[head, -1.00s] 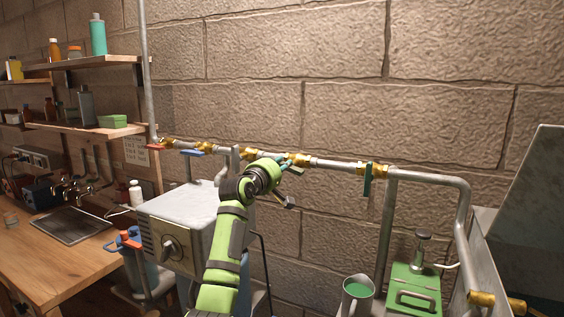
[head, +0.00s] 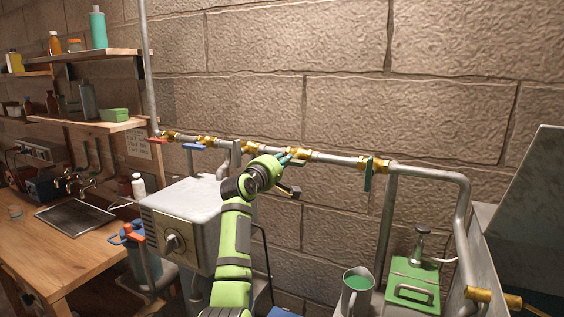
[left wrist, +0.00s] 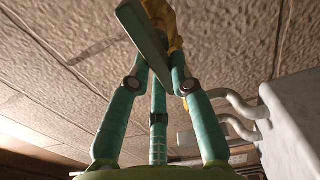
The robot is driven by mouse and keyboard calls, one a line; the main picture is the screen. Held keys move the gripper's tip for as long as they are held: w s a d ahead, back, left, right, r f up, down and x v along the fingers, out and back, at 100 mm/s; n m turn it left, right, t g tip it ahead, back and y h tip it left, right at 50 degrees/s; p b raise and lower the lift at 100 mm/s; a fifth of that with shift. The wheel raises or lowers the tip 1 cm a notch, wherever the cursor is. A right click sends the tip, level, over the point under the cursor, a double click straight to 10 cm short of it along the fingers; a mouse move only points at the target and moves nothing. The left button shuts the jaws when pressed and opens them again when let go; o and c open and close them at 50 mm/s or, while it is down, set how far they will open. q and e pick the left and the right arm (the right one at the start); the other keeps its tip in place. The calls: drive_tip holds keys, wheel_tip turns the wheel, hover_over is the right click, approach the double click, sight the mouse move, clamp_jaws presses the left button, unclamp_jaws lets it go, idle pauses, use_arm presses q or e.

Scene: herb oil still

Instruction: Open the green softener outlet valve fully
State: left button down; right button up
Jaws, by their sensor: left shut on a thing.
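A horizontal metal pipe along the wall carries several brass valves. My left gripper (head: 291,159) is at a valve in the middle of the pipe (head: 335,159), and its fingers mostly hide that valve. In the left wrist view, my left gripper (left wrist: 158,62) has its teal fingers closed around a flat green valve handle (left wrist: 143,38). A brass valve body (left wrist: 166,18) is behind the handle. Another green-handled valve (head: 367,178) is farther right, its handle hanging down across the pipe. I cannot tell from labels which green valve is the softener outlet. My right gripper is out of view.
A blue-handled valve (head: 194,146) and a red-handled valve (head: 158,141) are to the left. A jug of green liquid (head: 356,291) and a green case (head: 411,282) stand at lower right.

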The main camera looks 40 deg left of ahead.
use_arm(q)
drive_tip(key=shift+f, duration=0.1)
drive_tip(key=c, duration=1.1)
unclamp_jaws()
drive_tip(key=v, duration=1.2)
